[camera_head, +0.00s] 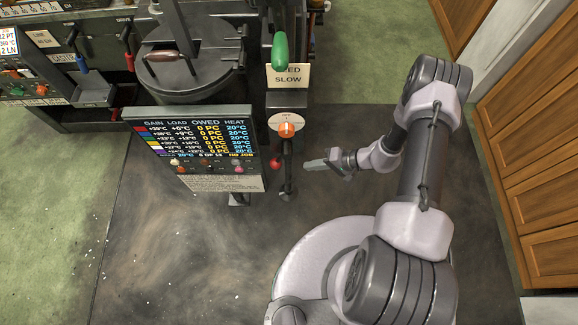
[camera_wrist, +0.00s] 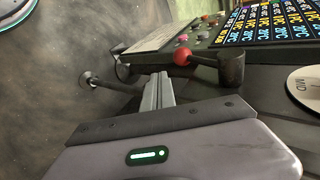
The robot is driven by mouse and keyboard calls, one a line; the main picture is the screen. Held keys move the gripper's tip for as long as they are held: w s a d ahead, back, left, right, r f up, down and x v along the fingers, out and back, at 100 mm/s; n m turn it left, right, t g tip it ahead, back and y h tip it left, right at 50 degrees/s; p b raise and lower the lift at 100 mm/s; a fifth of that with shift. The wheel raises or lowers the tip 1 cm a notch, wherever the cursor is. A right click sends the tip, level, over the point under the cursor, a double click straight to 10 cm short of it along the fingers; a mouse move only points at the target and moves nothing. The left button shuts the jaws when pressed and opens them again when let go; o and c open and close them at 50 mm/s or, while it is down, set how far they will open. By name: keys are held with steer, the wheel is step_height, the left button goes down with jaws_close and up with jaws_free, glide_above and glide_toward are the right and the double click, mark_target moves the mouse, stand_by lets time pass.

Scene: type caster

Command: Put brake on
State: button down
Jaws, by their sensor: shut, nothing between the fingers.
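A short lever with a red ball knob (camera_head: 275,161) sticks out to the left of a dark upright post below the orange knob. In the wrist view the red ball (camera_wrist: 181,57) sits on a short arm from a dark cylindrical hub (camera_wrist: 231,68). I see no readable brake label, so I cannot tell which control is the brake. My gripper (camera_head: 310,165) points left, just right of the post, and does not touch the red ball. In the wrist view its fingers (camera_wrist: 158,88) are shut together and empty, below and left of the ball.
An orange knob (camera_head: 286,130) on a round white dial and a green handle (camera_head: 280,52) by a FEED SLOW plate stand above. The display panel (camera_head: 196,140) is left of the post. A dark rod (camera_wrist: 92,80) shows left of my fingers. Wooden cabinets (camera_head: 540,150) line the right; floor is open lower left.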

steer(key=w+a+f+b, duration=0.1)
steer(key=a+f+b, duration=0.1)
steer(key=a, duration=0.5)
steer(key=shift+w, duration=0.3)
steer(key=shift+a, duration=0.1)
steer(key=shift+a+r, duration=0.2)
steer(key=shift+a, duration=0.35)
steer(key=shift+w, duration=0.1)
